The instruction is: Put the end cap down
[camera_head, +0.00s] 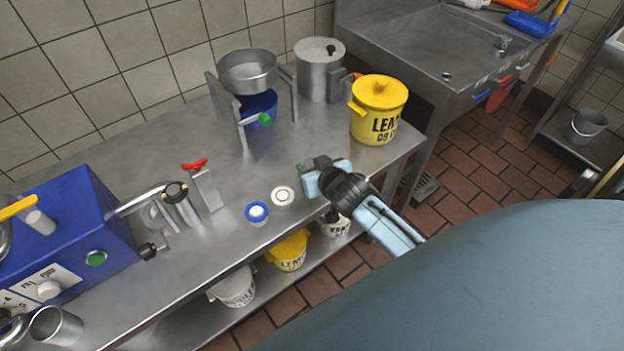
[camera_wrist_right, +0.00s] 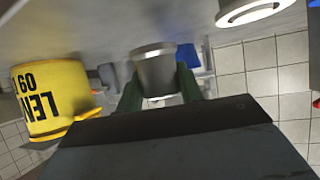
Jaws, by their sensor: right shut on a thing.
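My right gripper (camera_head: 308,180) is low over the right part of the steel table (camera_head: 235,270), near its front edge. It also shows in the right wrist view (camera_wrist_right: 160,88), where its green fingers are shut on both sides of a short grey metal cup-shaped piece, the end cap (camera_wrist_right: 154,70). In the head view the cap is mostly hidden or too small to make out. I cannot tell whether it touches the table. My left gripper is not in view.
A white ringed disc (camera_head: 282,196) and a blue-rimmed disc (camera_head: 257,213) lie left of my right gripper. A yellow lidded pot (camera_head: 378,112) stands behind it. A stand with a pan (camera_head: 248,72) is further back. A blue machine (camera_head: 70,235) fills the table's left.

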